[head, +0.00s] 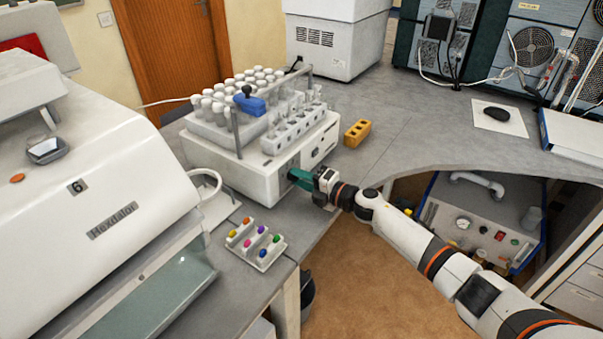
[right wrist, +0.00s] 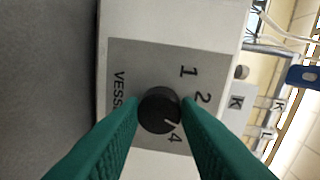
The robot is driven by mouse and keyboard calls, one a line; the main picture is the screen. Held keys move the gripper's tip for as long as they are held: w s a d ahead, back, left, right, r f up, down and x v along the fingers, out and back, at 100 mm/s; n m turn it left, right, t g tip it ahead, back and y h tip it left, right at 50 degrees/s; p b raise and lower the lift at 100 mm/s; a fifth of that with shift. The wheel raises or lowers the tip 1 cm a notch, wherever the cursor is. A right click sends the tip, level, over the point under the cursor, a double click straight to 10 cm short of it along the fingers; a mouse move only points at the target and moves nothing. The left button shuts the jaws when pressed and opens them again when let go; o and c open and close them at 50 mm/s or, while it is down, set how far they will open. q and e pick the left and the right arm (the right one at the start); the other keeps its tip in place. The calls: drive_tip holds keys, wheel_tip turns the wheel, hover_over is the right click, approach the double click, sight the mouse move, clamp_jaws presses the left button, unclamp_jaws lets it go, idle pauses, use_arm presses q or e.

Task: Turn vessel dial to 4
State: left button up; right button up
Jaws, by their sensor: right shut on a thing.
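The vessel dial (right wrist: 158,112) is a round black knob on a grey panel (right wrist: 140,62) marked VESSEL, with the numbers 1, 2 and 4 showing in the right wrist view. A small pale pointer mark on the knob's edge faces the 4. My right gripper (right wrist: 161,108) has its green fingers shut on the dial, one on each side. In the head view my right gripper (head: 299,179) is against the front of the white tablet tester (head: 250,178), and it hides the dial there. My left gripper is not in view.
The tester carries racks of white-capped vessels (head: 245,92) and a blue clamp (head: 249,104). A yellow block (head: 357,133) stands to its right. A white tray of coloured pieces (head: 256,244) lies near the bench's front edge. A large white Hexdalor machine (head: 120,190) fills the left.

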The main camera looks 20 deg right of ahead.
drive_tip(key=m+p, duration=0.2)
drive_tip(key=m, duration=0.2)
drive_tip(key=shift+r, duration=0.1)
drive_tip(key=shift+d+m+g+y+p, duration=0.1)
drive_tip(key=shift+m+g+y+p, duration=0.35)
drive_tip(key=shift+m, duration=1.25)
drive_tip(key=o, duration=1)
drive_tip(key=shift+w, duration=0.1)
drive_tip(key=shift+c, duration=0.2)
drive_tip(key=f+b+v, duration=0.1)
drive_tip(key=v, duration=1.1)
drive_tip(key=shift+r, duration=0.3)
